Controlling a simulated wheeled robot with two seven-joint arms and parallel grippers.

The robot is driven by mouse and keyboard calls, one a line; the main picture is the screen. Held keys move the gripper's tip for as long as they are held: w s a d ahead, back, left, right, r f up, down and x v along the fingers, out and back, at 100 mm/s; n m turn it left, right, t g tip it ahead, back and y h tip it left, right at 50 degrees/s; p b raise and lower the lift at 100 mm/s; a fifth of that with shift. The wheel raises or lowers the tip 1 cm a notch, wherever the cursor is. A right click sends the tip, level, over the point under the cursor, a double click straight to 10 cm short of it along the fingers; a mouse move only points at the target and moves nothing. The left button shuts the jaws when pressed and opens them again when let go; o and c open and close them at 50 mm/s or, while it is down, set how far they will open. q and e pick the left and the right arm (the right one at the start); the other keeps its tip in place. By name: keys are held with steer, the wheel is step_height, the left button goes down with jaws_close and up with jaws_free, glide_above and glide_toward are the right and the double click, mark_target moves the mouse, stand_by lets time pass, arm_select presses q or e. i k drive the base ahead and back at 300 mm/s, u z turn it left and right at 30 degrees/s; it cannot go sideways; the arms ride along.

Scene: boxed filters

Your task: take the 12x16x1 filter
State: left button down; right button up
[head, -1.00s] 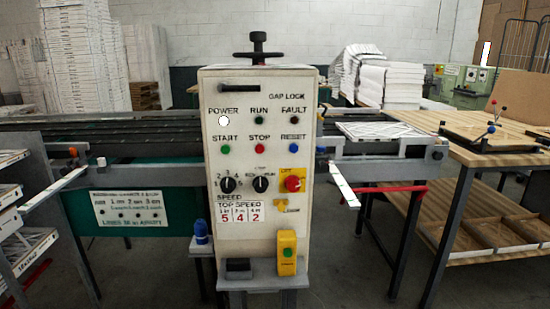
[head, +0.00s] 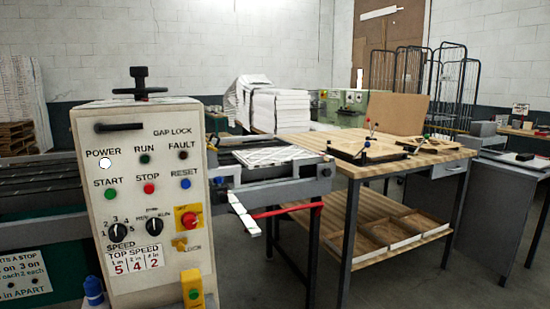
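A flat white-framed panel that looks like a filter (head: 275,156) lies on the outfeed end of the machine, right of the control box. I cannot read a size on it, so I cannot tell whether it is the 12x16x1 filter. A tall stack of white flat pieces (head: 280,110) stands behind the machine, partly wrapped. Another pale stack (head: 18,90) shows at the far left edge. No size labels are legible on either. Neither of my grippers is in view.
The control box (head: 143,200) stands close in front at left. A wooden workbench (head: 420,165) with clamp fixtures and low trays on its shelf stands right of centre. A grey desk (head: 505,190) is at far right. Open floor shows between bench and desk.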

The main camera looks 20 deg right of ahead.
mark_target(265, 157)
steer(key=z, duration=0.3)
steer(key=i, duration=0.35)
steer(key=z, duration=0.95)
steer(key=i, duration=1.9)
steer(key=u, duration=0.95)
